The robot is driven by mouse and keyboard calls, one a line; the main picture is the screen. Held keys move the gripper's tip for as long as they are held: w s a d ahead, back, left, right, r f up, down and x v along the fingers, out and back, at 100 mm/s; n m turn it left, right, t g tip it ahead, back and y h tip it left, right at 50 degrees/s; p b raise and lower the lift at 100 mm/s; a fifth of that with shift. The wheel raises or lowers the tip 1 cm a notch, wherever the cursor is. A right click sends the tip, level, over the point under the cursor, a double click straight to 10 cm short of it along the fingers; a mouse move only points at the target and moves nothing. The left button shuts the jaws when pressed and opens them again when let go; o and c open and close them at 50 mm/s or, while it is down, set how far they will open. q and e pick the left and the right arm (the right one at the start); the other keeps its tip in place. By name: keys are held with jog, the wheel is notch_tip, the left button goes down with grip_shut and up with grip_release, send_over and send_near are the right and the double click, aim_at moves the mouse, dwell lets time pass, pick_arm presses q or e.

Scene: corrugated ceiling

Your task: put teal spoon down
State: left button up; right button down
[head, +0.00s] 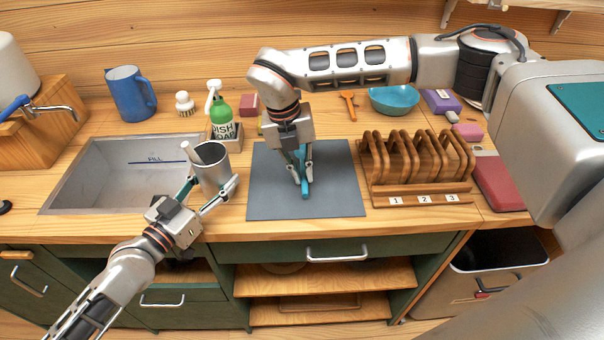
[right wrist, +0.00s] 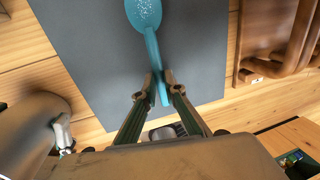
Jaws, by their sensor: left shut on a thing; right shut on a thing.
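The teal spoon (head: 304,183) is at the grey mat (head: 265,200) in the middle of the counter. My right gripper (head: 301,178) is shut on its handle, pointing down over the mat. In the right wrist view the spoon (right wrist: 150,45) has its bowl at the top, and the fingertips (right wrist: 157,82) close around the handle. I cannot tell whether the spoon touches the mat. My left gripper (head: 212,192) is shut on a grey metal cup (head: 213,172), held up near the sink's right edge. A light-coloured handle sticks out of the cup.
A wooden rack (head: 418,185) numbered 1, 2, 3 stands right of the mat. The sink (head: 75,190) is at left. The mat's left part is clear.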

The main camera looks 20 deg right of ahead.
jog(key=shift+f, duration=0.45)
jog(key=shift+f, duration=0.1)
jog(key=c, duration=2.1)
grip_release()
notch_tip(320, 180, up, 12)
jog(key=a, duration=0.2)
jog(key=shift+w+a, duration=0.15)
jog(key=shift+w, duration=0.2)
